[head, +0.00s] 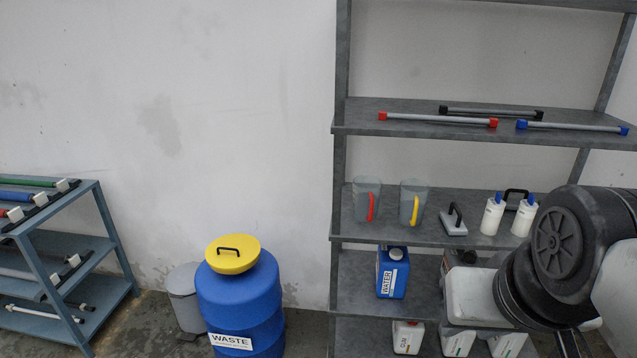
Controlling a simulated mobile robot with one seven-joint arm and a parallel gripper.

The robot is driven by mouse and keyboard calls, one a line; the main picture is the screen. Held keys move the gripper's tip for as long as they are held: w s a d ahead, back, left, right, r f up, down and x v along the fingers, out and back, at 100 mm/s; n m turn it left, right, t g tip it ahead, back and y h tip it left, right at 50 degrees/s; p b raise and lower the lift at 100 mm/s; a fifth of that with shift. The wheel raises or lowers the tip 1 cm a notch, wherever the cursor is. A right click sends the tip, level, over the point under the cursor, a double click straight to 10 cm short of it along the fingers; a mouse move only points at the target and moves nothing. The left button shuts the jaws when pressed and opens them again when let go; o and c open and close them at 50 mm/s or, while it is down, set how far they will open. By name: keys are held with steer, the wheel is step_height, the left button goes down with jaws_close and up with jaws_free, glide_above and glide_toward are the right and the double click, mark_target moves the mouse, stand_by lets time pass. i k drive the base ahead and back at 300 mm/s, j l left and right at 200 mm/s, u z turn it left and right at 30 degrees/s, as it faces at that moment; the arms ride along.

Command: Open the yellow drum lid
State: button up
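The yellow lid (232,262) is a round disc with a black bar handle (229,249) across its top. It sits on top of the blue drum (240,303), which stands on the floor at the lower middle of the head view. Blue drum top shows to the right of the lid. The drum carries a white label reading WASTE (230,341). My arm's dark links fill the lower right, well to the right of the drum and in front of the shelf. My gripper's fingers do not show.
A grey bin (184,297) stands left of the drum. A blue-grey rack (108,243) with rods is at far left. A tall grey shelf (338,170) with pitchers, bottles and containers stands right of the drum. The wall above the drum is bare.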

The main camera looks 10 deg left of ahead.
mark_target(232, 252)
steer(key=i+j, duration=0.2)
steer(key=j, duration=0.3)
steer(key=i+j+z, duration=0.1)
steer(key=j, duration=0.35)
steer(key=i+j, duration=0.25)
steer(key=j, duration=0.25)
steer(key=i+j, duration=0.2)
steer(key=j, duration=0.3)
steer(key=i+j+z, duration=0.1)
steer(key=j, duration=0.4)
steer(key=i+j, duration=0.2)
steer(key=j, duration=0.35)
steer(key=i+j+z, duration=0.1)
steer(key=j, duration=0.4)
steer(key=i+j, duration=0.2)
steer(key=j, duration=0.3)
